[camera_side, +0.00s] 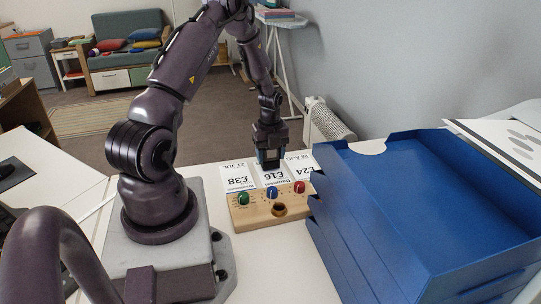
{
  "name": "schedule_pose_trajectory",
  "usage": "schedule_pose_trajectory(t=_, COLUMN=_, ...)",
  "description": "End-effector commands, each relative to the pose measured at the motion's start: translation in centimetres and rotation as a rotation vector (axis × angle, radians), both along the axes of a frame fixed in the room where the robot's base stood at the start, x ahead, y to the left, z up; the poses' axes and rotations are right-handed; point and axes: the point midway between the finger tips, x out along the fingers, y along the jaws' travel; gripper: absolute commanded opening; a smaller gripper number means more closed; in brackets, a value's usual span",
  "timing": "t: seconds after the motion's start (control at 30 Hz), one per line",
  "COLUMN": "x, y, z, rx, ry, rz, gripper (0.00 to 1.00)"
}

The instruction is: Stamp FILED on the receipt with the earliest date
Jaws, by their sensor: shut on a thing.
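Three white receipts lie in a row on the white table, their print upside down. The left receipt (236,176) shows £38 and a date that seems to be in JUL. The middle receipt (270,178) shows £16; its date is hidden by my gripper. The right receipt (303,168) shows £24 and a date that seems to be in AUG. My gripper (271,164) points down at the far part of the middle receipt, shut on a small stamp that its fingers mostly hide. I cannot tell whether the stamp touches the paper.
A wooden holder (254,219) stands in front of the receipts with a green stamp (243,198), a blue stamp (272,193), a red stamp (299,187) and an empty hole (279,210). A tall blue tray stack (372,215) stands close on the right.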

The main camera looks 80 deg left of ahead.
Motion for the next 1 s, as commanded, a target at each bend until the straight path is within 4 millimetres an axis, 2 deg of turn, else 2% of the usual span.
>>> schedule_pose_trajectory(t=0.63, x=0.1, y=0.1, z=5.4, rx=0.004, ry=-0.004, rz=0.0, gripper=0.4)
schedule_pose_trajectory(t=1.0, x=0.0, y=0.1, z=6.3, rx=0.003, ry=-0.002, rz=0.0, gripper=0.4)
